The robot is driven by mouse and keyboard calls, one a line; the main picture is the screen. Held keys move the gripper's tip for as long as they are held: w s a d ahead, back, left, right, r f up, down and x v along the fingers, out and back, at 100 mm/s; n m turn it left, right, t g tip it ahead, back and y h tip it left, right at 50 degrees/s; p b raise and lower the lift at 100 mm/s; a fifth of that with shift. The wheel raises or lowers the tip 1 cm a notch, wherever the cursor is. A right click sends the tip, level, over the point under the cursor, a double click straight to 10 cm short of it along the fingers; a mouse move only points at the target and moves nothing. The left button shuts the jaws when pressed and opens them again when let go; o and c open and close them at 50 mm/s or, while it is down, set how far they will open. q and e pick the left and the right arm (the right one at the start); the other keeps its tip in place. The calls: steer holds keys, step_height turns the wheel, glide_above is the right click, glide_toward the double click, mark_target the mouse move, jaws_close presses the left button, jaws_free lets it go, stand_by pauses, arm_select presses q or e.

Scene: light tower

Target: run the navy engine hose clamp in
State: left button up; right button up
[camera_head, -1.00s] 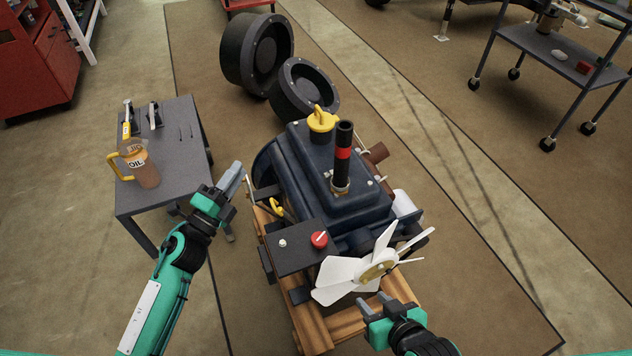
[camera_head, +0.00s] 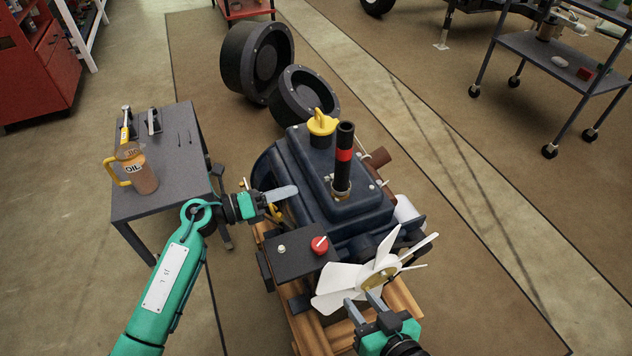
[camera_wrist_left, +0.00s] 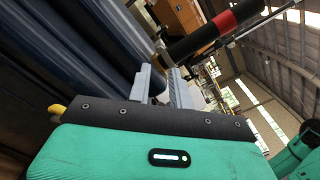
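The navy engine (camera_head: 300,180) sits on a wooden stand. A black hose (camera_head: 345,137) with a red band rises from its top, and a small metallic clamp (camera_head: 342,190) rings its base. My left gripper (camera_head: 285,193) is over the engine's near left side, pointing right, short of the clamp. My right gripper (camera_head: 366,306) is open and empty by the white fan.
The white fan (camera_head: 345,290) and a control box (camera_head: 300,256) with a red knob (camera_head: 320,245) are at the engine's front. A yellow cap (camera_head: 321,122) stands behind the hose. A grey table (camera_head: 183,165) at left holds an oil jug (camera_head: 138,170) and tools.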

mark_target(325, 180)
arm_select(q)
steer(key=x, duration=0.8)
steer(key=shift+c, duration=0.4)
jaws_close()
